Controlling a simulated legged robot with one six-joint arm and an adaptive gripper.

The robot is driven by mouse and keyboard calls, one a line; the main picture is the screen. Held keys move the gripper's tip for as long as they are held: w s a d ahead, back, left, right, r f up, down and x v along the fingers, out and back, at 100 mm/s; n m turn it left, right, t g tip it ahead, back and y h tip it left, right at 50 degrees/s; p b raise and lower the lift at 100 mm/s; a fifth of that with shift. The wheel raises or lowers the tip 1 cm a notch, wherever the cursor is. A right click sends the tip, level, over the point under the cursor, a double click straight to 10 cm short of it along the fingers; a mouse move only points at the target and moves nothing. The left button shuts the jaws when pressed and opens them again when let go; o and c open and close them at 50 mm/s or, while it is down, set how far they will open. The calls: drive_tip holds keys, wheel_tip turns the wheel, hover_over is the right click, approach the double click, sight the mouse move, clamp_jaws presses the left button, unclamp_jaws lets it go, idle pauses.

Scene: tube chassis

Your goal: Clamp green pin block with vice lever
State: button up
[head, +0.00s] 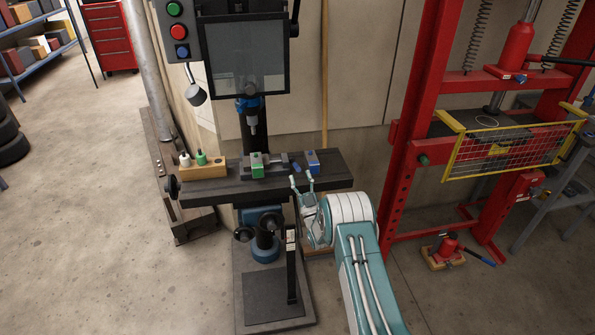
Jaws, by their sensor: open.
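A green block (256,164) sits at the vice (270,163) on the drill press table (225,190). I cannot tell whether the vice jaws touch it. The vice lever cannot be made out clearly; a small blue piece (296,168) shows at the vice's right end, just beyond my gripper. My gripper (302,181) is open, with its two light teal fingers pointing up at the table's front edge, right of the green block. No object shows between the fingers.
A wooden rack (208,170) with a white pin (184,159) and a green pin (201,157) stands on the table's left. The drill chuck (253,122) hangs above; a red press frame (400,180) stands right.

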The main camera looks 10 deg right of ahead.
drive_tip(key=v, duration=0.9)
drive_tip(key=shift+a, duration=0.1)
